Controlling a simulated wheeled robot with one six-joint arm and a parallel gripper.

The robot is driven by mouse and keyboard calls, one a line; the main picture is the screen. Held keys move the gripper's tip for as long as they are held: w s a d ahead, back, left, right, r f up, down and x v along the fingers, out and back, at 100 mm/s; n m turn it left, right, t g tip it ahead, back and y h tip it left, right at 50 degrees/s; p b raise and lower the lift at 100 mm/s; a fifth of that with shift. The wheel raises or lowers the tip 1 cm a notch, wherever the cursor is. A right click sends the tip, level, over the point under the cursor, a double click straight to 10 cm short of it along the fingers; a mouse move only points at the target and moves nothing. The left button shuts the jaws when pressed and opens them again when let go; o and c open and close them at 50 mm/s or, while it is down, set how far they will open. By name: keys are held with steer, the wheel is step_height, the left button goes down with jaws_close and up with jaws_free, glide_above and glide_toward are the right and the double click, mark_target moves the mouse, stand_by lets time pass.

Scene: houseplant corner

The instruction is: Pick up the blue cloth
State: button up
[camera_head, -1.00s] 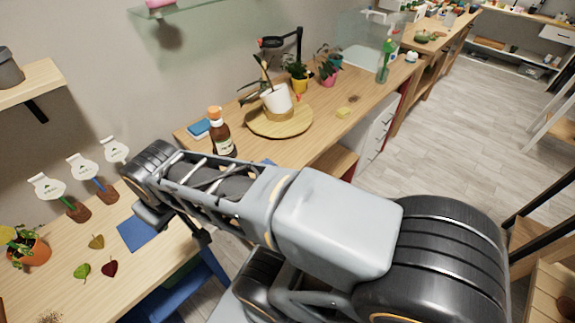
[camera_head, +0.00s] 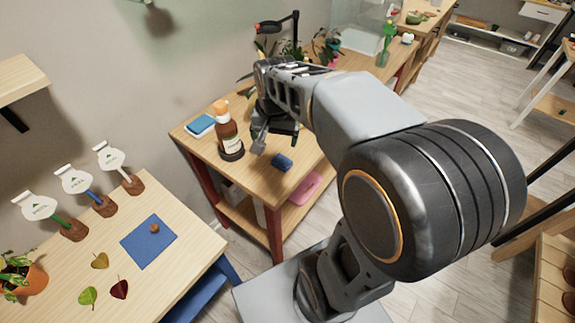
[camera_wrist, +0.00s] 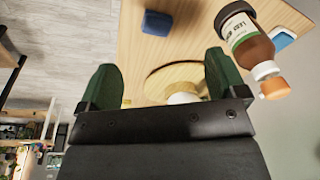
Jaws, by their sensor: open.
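A small dark blue folded block (camera_head: 281,162), which looks like the blue cloth, lies near the front edge of the wooden table (camera_head: 246,182). It also shows at the top of the wrist view (camera_wrist: 157,22), beyond the finger tips. My gripper (camera_head: 268,134) is above this table, between the brown bottle (camera_head: 229,138) and the blue block.
The brown bottle stands close left of my gripper. A light blue pad (camera_head: 201,125) lies behind the bottle. The left table holds a flat blue square (camera_head: 142,246) with a small brown thing on it. A pink tray (camera_head: 304,188) is on the lower shelf.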

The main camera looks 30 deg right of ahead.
steer(key=shift+o, duration=0.8)
steer(key=w+d+f+m+g+b, duration=0.1)
steer(key=w+d+f+m, duration=0.3)
steer(key=w+f+m, duration=0.1)
steer(key=shift+w+d+g, duration=0.3)
steer(key=shift+w+d, duration=0.1)
steer(key=shift+w, duration=0.2)
glide_above(282, 160)
steer(key=shift+m, duration=0.4)
steer(key=f, duration=0.8)
steer(key=shift+d, duration=0.2)
steer(key=shift+a+f, duration=0.2)
steer(key=shift+f, duration=2.95)
steer(key=shift+c, duration=0.2)
steer(key=c, duration=1)
steer(key=shift+c, duration=0.2)
steer(key=shift+r, duration=0.1)
